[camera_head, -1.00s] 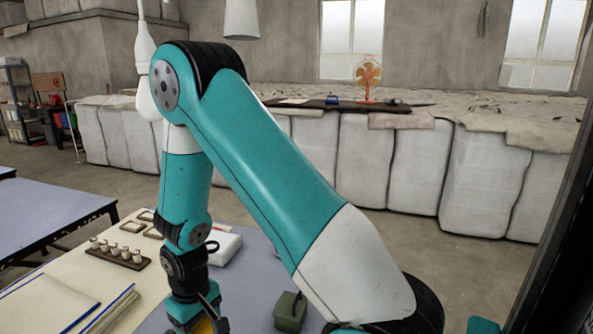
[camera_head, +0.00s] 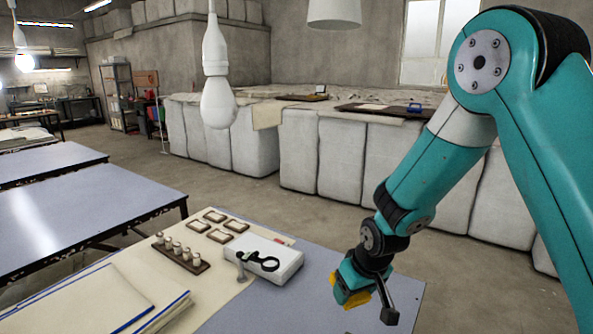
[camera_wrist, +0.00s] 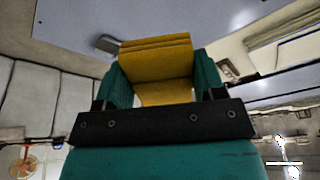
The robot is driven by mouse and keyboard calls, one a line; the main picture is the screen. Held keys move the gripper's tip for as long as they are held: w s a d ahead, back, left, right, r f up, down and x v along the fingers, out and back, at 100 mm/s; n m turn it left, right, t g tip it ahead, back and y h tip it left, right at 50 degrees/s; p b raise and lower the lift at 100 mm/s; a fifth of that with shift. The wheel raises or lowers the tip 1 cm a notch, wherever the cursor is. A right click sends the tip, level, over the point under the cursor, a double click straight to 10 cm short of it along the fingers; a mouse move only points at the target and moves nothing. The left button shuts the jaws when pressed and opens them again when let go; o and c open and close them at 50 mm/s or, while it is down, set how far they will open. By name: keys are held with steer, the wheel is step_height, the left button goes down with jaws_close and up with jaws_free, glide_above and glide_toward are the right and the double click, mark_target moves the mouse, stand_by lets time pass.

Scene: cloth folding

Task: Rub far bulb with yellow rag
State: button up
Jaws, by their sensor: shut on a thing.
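My gripper (camera_head: 362,292) is shut on the yellow rag (camera_head: 355,299), low over the blue-grey table at the lower right of the head view. In the wrist view the folded rag (camera_wrist: 155,62) sits between the teal fingers of my gripper (camera_wrist: 162,80). A large white bulb (camera_head: 218,102) hangs nearer, left of the arm, and looks unlit. A smaller, lit bulb (camera_head: 25,62) hangs farther off at the far left. The rag is apart from both bulbs.
The table (camera_head: 300,312) holds a white box (camera_head: 262,259) with a black-handled tool, a rack of small bottles (camera_head: 181,254), small frames (camera_head: 214,215) and folded cloth (camera_head: 85,300). Blue tables (camera_head: 80,215) stand left. Wrapped bales (camera_head: 345,160) line the back. A lamp shade (camera_head: 335,13) hangs above.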

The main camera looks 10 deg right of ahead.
steer(key=w+a+r+n+t+y, duration=0.25)
steer(key=a+r+y, duration=0.2)
steer(key=r, duration=0.45)
steer(key=w+a+r+n+t+y, duration=0.25)
steer(key=w+a+r+t, duration=0.2)
steer(key=r, duration=0.35)
steer(key=s+a+r+n+t+y, duration=0.1)
steer(key=a+r+y, duration=0.15)
steer(key=r, duration=0.55)
steer(key=s+a+r+n+y, duration=0.1)
steer(key=a+r+y, duration=0.15)
steer(key=r, duration=0.55)
steer(key=shift+y, duration=0.4)
steer(key=shift+p+x, duration=2.25)
steer(key=shift+x, duration=0.5)
steer(key=shift+x, duration=0.95)
